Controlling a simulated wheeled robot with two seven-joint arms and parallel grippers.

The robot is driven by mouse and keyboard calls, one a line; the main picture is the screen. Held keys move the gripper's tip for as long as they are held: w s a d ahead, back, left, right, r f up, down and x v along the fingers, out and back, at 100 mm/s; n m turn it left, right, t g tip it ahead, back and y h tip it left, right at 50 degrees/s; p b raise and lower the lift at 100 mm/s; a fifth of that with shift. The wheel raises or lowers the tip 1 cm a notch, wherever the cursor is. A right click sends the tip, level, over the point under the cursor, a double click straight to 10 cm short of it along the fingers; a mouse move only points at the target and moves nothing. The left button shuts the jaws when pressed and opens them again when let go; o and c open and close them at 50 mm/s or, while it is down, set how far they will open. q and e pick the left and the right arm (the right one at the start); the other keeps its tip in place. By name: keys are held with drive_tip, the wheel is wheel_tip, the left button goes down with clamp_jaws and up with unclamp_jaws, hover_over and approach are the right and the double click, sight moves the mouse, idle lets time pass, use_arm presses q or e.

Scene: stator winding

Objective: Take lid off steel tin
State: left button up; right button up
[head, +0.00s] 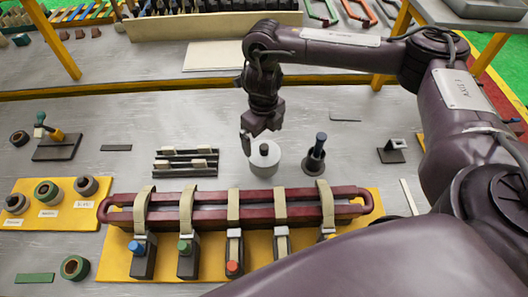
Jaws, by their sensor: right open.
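The steel tin (263,166) is a short, light grey cylinder standing on the grey table. Its lid (264,148) has a dark knob on top and appears to sit on the tin. My right gripper (247,144) points down just above and to the left of the knob, with its fingers open. A small gap or light contact between finger and knob cannot be told apart here. My left gripper is not in view.
A dark stand with a blue-topped post (317,152) is close on the tin's right. A slotted rack (186,162) is to its left. A dark red coil (180,212) strapped on a yellow board (112,256) lies in front. Bare table (225,115) is behind left.

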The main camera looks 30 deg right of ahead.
sight(264, 146)
drive_tip(key=shift+s+f, duration=0.15)
drive_tip(key=shift+f, duration=0.2)
drive_tip(key=shift+s+f, duration=0.1)
drive_tip(key=shift+f, duration=2.1)
drive_tip(key=shift+a, duration=0.1)
drive_tip(key=shift+c, duration=0.4)
drive_tip(key=c, duration=0.7)
